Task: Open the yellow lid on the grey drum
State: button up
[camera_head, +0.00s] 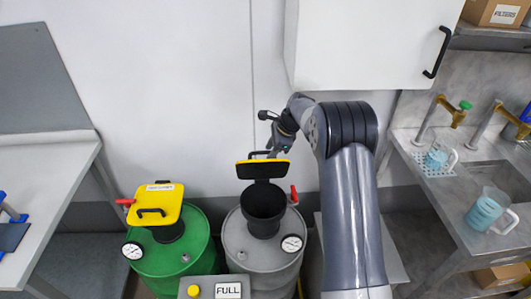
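The grey drum (238,240) stands at the lower middle with a black round neck (264,205) on top. Its lid (262,169) is swung up behind the neck. The lid's dark underside faces me, with yellow along its edge, and the neck's opening shows. A black handle shows just above the lid's upper edge. My gripper (274,148) is behind and above the lid, close to the handle. Its fingertips are small and partly hidden, so I cannot tell whether they are open, shut or touching the handle.
A green drum (150,265) with a closed yellow lid (157,204) stands to the left. Red valve handles and dial gauges sit on both drums. A box marked FULL (214,288) is in front. A white wall cabinet (370,45) hangs above my arm. A sink counter (440,200) is at right.

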jog(key=s+d+b, duration=0.3)
jog(key=s+d, duration=0.1)
jog(key=d, duration=0.5)
jog(key=shift+s+d, duration=0.15)
jog(key=shift+d, duration=0.15)
jog(key=shift+c, duration=0.3)
